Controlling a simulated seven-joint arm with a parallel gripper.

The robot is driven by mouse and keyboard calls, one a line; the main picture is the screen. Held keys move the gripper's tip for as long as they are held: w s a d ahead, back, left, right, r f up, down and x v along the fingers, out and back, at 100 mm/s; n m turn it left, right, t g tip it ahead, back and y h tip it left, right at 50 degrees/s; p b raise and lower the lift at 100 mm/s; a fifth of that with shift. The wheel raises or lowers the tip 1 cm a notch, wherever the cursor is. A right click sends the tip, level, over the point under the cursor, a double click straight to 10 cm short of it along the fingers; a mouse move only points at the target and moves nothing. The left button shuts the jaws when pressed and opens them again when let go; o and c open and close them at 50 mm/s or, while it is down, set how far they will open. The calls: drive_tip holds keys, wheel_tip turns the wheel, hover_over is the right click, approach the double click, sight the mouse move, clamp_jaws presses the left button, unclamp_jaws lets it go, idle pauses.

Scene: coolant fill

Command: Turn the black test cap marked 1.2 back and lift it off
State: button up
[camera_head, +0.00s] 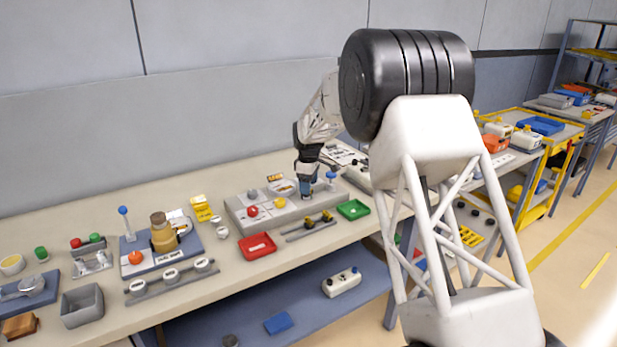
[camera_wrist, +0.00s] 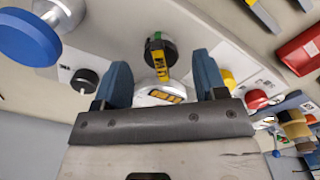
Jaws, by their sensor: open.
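A round black cap (camera_wrist: 166,48) with a yellow tag across it and a bit of green at its rim shows in the wrist view; I cannot read its marking. It sits on the grey fixture (camera_head: 234,212) on the bench. My gripper (camera_wrist: 160,66) is open, with one blue finger on each side of the line to this cap. The cap appears beyond the fingertips, and I see no contact. In the head view my gripper (camera_head: 306,194) hangs low over the right part of the fixture and hides what lies under it. A smaller black cap (camera_wrist: 84,80) stands left of the fingers.
A blue knob (camera_head: 331,176) stands close right of my gripper. Yellow (camera_head: 279,202) and red (camera_head: 252,211) knobs stand to its left. A red tray (camera_head: 257,246), a green tray (camera_head: 353,209) and a rack with black-and-yellow pieces (camera_head: 310,228) lie in front.

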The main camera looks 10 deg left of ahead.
drive_tip(key=shift+f, duration=1.6)
drive_tip(key=c, duration=0.9)
drive_tip(key=shift+o, duration=1.2)
drive_tip(key=shift+c, duration=0.6)
drive_tip(key=shift+w+n, duration=0.1)
drive_tip(key=shift+n, duration=1.5)
drive_tip(key=shift+w+n, duration=0.1)
drive_tip(key=shift+n, duration=1.5)
